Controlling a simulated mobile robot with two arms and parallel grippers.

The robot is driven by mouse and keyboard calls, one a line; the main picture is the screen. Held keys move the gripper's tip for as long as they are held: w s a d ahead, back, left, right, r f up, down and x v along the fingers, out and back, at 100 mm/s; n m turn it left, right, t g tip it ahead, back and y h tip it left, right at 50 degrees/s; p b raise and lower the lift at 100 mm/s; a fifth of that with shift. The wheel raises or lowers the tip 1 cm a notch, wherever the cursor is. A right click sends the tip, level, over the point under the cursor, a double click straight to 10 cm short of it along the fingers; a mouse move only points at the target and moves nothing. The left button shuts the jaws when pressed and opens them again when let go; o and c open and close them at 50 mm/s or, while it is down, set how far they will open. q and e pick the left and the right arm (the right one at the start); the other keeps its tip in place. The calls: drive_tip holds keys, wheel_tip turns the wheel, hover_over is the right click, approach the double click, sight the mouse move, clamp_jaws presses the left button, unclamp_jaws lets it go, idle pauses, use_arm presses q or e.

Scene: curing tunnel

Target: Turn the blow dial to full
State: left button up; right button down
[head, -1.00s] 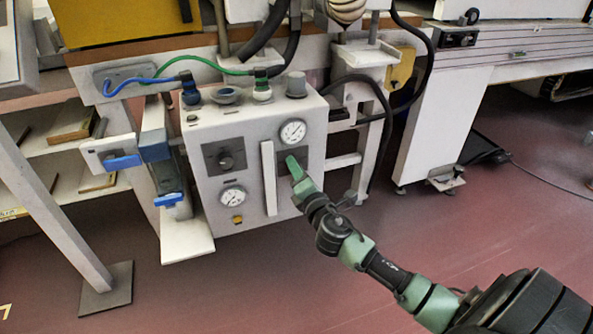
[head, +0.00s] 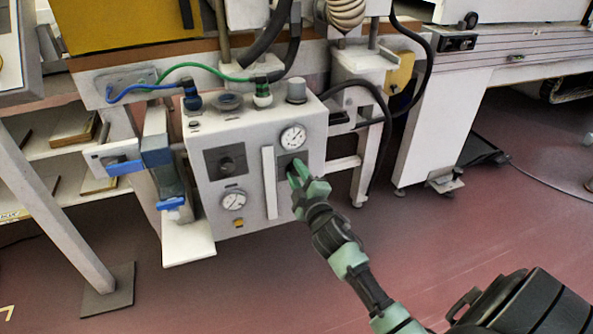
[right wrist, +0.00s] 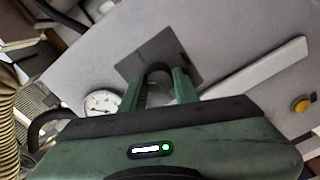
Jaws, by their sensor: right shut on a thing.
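The white control box (head: 248,185) carries two dials on dark square plates. The left dial (head: 226,164) stands free. The right dial sits on its plate (head: 284,163), below the upper gauge. My right gripper (head: 295,175) is at this right dial, with its fingers around the knob. In the right wrist view the dark knob (right wrist: 158,69) shows between the green fingers of the gripper (right wrist: 160,88), in front of the dark plate (right wrist: 183,52). The fingers hide much of the knob, and its pointer cannot be read. I cannot read any dial label. My left gripper is not in view.
A white vertical bar (head: 269,183) stands out just left of the held dial. The upper gauge (head: 293,137) is just above it. A lower gauge (head: 233,200) and a yellow button (head: 238,223) are at lower left. A black hose (head: 386,120) hangs at right.

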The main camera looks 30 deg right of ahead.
drive_tip(key=m+p, duration=0.1)
drive_tip(key=m, duration=0.2)
drive_tip(key=shift+r, duration=0.1)
drive_tip(key=m+p, duration=0.4)
drive_tip(key=m, duration=0.1)
drive_tip(key=shift+d+m, duration=0.1)
drive_tip(key=shift+m, duration=0.3)
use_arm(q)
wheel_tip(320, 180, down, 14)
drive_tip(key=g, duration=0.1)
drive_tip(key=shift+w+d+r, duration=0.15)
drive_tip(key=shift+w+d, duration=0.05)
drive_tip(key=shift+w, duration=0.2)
use_arm(e)
drive_tip(key=shift+m, duration=0.3)
drive_tip(key=c, duration=1.1)
unclamp_jaws()
drive_tip(key=shift+o, duration=0.2)
